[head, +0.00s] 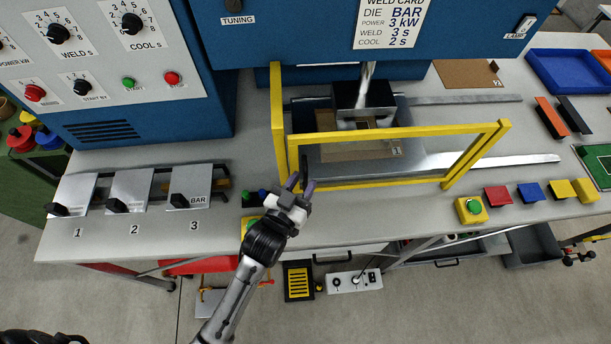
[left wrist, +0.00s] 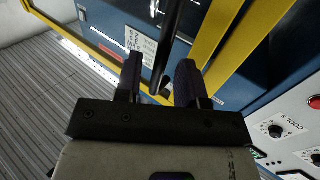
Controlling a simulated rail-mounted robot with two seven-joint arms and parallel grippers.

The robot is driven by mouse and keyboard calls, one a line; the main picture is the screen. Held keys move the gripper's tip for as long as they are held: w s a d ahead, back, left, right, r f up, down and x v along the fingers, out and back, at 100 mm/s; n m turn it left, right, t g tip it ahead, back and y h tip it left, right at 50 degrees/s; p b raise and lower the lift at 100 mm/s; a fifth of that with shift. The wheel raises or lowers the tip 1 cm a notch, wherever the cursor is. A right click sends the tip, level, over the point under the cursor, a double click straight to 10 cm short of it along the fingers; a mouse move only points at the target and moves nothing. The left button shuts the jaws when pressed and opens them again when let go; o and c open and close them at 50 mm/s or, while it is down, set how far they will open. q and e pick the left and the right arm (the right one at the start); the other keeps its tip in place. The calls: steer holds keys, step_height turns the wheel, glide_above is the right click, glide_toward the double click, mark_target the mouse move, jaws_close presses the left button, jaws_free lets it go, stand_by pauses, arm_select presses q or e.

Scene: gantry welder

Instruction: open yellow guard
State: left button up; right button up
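The yellow guard (head: 400,134) is an upright yellow frame with a clear middle, standing in front of the press at the back centre of the bench. A yellow post (head: 278,110) stands at its left. My left gripper (head: 300,184) is at the guard's lower left corner, fingers up and apart. In the left wrist view, a dark bar (left wrist: 168,40) runs between the fingers of the left gripper (left wrist: 160,82), with gaps visible beside it. The yellow guard (left wrist: 212,50) shows behind and to the right there. Whether the fingers touch the bar is unclear. My right gripper is not in view.
The press head (head: 364,96) stands behind the guard. Numbered levers (head: 192,188) are at left on the bench. A green button on a yellow box (head: 471,209) and coloured blocks (head: 530,192) sit at right. The bench front between gripper and green button is clear.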

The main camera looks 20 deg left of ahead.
arm_select(q)
steer(key=shift+w+d, duration=0.1)
steer(key=shift+w, duration=0.75)
jaws_close()
